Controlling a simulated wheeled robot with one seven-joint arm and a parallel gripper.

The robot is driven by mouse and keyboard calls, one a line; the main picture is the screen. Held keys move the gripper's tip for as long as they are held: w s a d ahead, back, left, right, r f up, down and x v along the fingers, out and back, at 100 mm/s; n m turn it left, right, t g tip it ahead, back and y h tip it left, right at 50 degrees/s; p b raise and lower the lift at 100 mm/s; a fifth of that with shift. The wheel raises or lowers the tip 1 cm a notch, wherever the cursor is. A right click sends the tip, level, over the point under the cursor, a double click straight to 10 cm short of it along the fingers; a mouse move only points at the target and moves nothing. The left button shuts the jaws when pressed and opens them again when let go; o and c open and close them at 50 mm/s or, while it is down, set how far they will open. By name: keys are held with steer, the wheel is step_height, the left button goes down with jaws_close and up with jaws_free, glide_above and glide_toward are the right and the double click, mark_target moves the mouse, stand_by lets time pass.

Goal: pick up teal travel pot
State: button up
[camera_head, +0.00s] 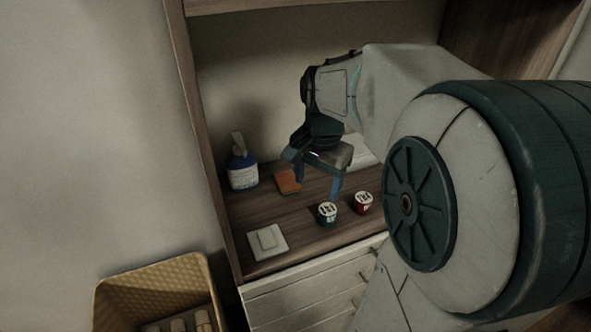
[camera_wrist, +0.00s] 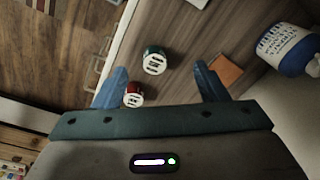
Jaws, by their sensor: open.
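The teal travel pot (camera_head: 327,213) stands upright on the wooden shelf, near its front edge, with a pale lid with dark markings. In the wrist view the teal pot (camera_wrist: 154,61) shows lid-on, between the lines of my two fingers and past their tips. My gripper (camera_head: 318,189) is open and empty above the shelf, just behind and above the teal pot. The wrist view shows both spread fingers of my gripper (camera_wrist: 160,72). Nothing visible hides the teal pot's lid.
A similar red pot (camera_head: 363,203) stands close to the right; in the wrist view the red pot (camera_wrist: 133,94) is beside my left finger. An orange block (camera_head: 288,182), a blue-white bottle (camera_head: 242,170) and a white square item (camera_head: 267,242) share the shelf. A wicker basket (camera_head: 150,275) stands below left.

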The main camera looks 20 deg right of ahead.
steer(key=w+d+m, duration=0.3)
steer(key=d+m, duration=0.1)
glide_above(327, 210)
steer(key=shift+g, duration=0.4)
steer(key=f, duration=0.5)
steer(key=w+f, duration=0.1)
steer(key=f, duration=0.2)
steer(key=shift+a, duration=0.1)
steer(key=shift+s+f+p, duration=0.2)
steer(key=shift+f+p, duration=0.1)
steer(key=shift+f, duration=1.05)
steer(key=shift+s+f+p, duration=0.2)
steer(key=shift+f+p, duration=0.1)
steer(key=shift+f, duration=1.05)
steer(key=c, duration=1.1)
